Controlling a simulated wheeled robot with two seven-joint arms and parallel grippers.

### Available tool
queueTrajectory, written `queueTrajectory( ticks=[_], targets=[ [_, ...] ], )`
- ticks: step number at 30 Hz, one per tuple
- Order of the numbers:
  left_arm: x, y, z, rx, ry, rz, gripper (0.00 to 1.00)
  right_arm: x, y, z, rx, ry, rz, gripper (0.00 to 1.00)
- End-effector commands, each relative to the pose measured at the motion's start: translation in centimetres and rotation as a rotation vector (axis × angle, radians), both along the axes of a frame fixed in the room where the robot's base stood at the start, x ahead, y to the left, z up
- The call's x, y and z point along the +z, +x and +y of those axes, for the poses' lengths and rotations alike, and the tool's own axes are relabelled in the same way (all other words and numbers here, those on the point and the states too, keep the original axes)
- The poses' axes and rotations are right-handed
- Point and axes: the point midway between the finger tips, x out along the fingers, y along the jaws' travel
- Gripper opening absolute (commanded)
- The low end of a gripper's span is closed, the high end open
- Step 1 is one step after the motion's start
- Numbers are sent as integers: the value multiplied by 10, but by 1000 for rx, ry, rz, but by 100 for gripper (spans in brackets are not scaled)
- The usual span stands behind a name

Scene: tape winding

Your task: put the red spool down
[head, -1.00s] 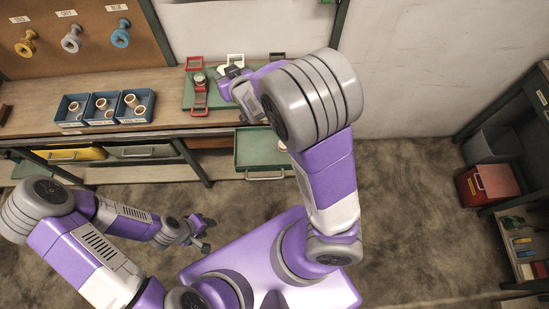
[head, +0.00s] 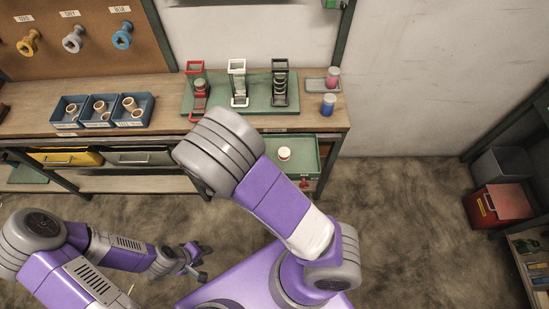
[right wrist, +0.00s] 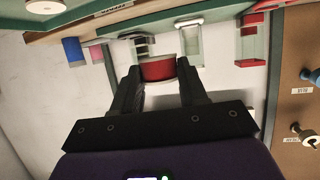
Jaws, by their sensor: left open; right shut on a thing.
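My right gripper (right wrist: 160,78) is shut on a red spool (right wrist: 157,69), which sits between its fingertips in the right wrist view. In the head view my right arm hides this gripper. The red-framed stand (head: 195,85), the white-framed stand (head: 238,85) and the black-framed stand (head: 279,85) are in a row on a green board. My left gripper (head: 204,262) is open and empty, low over the floor in front of the bench.
An open green drawer (head: 308,150) holds a round white-topped thing (head: 284,153). Blue bins (head: 70,110) stand at the bench's left.

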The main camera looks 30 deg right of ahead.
Motion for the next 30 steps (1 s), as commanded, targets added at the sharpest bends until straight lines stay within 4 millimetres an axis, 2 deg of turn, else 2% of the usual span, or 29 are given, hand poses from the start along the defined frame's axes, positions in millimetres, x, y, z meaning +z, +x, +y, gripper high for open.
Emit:
queueTrajectory(
  ticks=[3,9,17,22,30],
  targets=[
    [-8,0,0,0,0,0,43,-18,-6,-2,-27,-3,1,14],
    [-24,0,0,0,0,0,43,-56,-7,-2,-29,-1,1,14],
    [-32,0,0,0,0,0,43,-77,-6,-2,-27,0,0,14],
    [-42,0,0,0,0,0,43,-102,-7,-3,-28,-1,0,14],
    [-42,0,0,0,0,0,43,-104,-6,-2,-28,3,-3,14]
  ],
)
